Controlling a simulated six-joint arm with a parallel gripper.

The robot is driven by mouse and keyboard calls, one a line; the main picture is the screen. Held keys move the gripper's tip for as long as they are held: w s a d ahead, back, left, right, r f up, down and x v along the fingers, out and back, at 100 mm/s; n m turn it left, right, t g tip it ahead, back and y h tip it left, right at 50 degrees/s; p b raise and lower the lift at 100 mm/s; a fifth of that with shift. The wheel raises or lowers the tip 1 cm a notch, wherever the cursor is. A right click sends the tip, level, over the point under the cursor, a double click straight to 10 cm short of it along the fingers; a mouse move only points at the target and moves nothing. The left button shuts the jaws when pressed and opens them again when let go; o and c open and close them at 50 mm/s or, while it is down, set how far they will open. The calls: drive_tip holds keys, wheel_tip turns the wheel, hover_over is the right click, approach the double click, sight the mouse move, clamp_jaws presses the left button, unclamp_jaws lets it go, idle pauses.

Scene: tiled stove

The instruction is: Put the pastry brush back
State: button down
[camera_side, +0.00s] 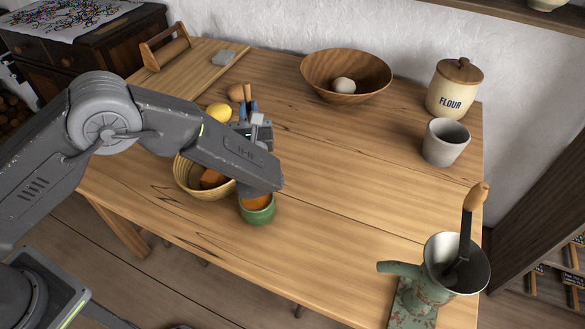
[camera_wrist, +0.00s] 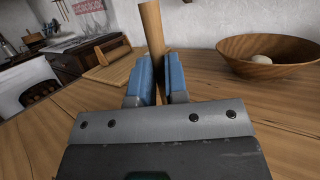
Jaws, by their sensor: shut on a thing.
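My gripper (camera_side: 248,109) is above the left part of the wooden table, with its blue fingers pointing away toward the back. It is shut on a light wooden handle, which I take to be the pastry brush (camera_side: 247,92). In the wrist view the brush handle (camera_wrist: 152,28) stands nearly upright between the blue fingers (camera_wrist: 160,80). The brush's bristle end is hidden in both views. A green cup (camera_side: 258,214) with something orange in it stands at the table's front, partly behind my arm.
A wooden bowl (camera_side: 320,72), flour jar (camera_side: 455,92) and grey cup (camera_side: 445,142) stand at the back. The table's middle is clear.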

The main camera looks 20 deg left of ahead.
drive_tip(key=d+f, duration=1)
drive_tip(key=shift+w+d+f, duration=0.15)
drive_tip(key=shift+w+d, duration=0.05)
drive_tip(key=shift+w, duration=0.25)
drive_tip(key=shift+f, duration=0.1)
drive_tip(key=c, duration=1.1)
unclamp_jaws()
drive_tip(key=shift+c, duration=0.2)
